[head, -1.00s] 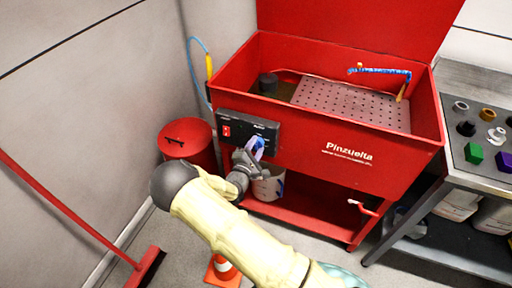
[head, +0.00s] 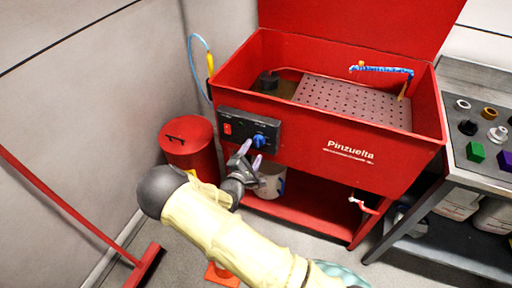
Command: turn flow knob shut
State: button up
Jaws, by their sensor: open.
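The flow knob (head: 260,140) is a blue round knob on the right part of the black control panel (head: 243,132), on the front of the red parts washer (head: 340,155). It is now in plain view. My gripper (head: 250,158) is open and empty, just below and a little left of the knob, its fingers pointing up toward the panel. It appears apart from the knob. The exact angle of the knob is too small to read.
A red switch (head: 227,129) is at the panel's left. A red lidded bin (head: 188,143) stands left of the washer, and a white bucket (head: 271,181) sits on its lower shelf. A grey workbench (head: 468,190) is at right.

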jog(key=v, duration=1.3)
jog(key=shift+s, duration=0.1)
